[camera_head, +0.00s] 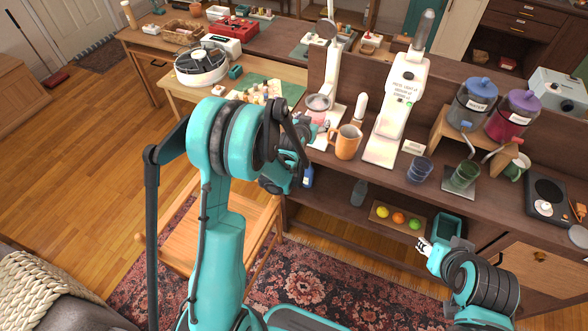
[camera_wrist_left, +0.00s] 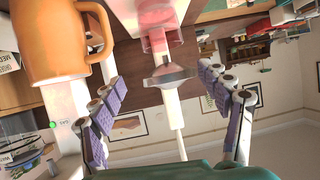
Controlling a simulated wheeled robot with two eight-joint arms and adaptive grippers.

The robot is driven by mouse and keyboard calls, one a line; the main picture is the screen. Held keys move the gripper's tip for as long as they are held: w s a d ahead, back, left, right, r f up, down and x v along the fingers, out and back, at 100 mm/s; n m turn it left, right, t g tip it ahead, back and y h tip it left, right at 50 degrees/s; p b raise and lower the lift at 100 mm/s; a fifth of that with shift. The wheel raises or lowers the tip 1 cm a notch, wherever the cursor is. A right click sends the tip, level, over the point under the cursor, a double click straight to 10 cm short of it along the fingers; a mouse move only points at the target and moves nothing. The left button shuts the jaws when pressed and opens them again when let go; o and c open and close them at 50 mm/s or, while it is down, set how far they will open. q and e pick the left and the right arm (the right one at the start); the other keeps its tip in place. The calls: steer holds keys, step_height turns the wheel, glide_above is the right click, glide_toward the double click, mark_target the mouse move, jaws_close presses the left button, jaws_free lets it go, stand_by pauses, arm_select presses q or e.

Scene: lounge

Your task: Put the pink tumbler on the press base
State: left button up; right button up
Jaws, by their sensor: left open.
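The pink tumbler (camera_head: 319,117) is under the silver press head (camera_head: 318,102) in the head view, partly hidden by my left arm. In the upside-down left wrist view, the tumbler (camera_wrist_left: 155,22) appears to stand upright on the white press base (camera_wrist_left: 122,14), below the silver head (camera_wrist_left: 168,76). I cannot see its full contact with the base. My left gripper (camera_head: 303,134) is beside the press; in the wrist view its fingers (camera_wrist_left: 160,88) are spread and apart from the tumbler. My right gripper (camera_head: 424,246) is low in front of the counter; its finger opening is unclear.
An orange mug (camera_head: 346,141) stands close right of the press. A white dispenser (camera_head: 395,105), blue tumbler (camera_head: 419,169) and green tumbler (camera_head: 464,174) are farther right. A wooden chair (camera_head: 255,225) is below my left arm. Colored balls sit on the lower shelf.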

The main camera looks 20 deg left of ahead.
arm_select(q)
steer(key=s+d+r+g, duration=0.2)
steer(key=s+d+r, duration=0.1)
steer(key=s+r, duration=0.55)
steer(key=s+d+g, duration=0.1)
steer(key=s+g, duration=0.1)
steer(key=s, duration=1.1)
steer(key=s+d+g+h, duration=0.1)
steer(key=s+d+g, duration=0.1)
steer(key=s, duration=1.2)
steer(key=shift+s+d+r, duration=0.15)
steer(key=shift+s, duration=0.15)
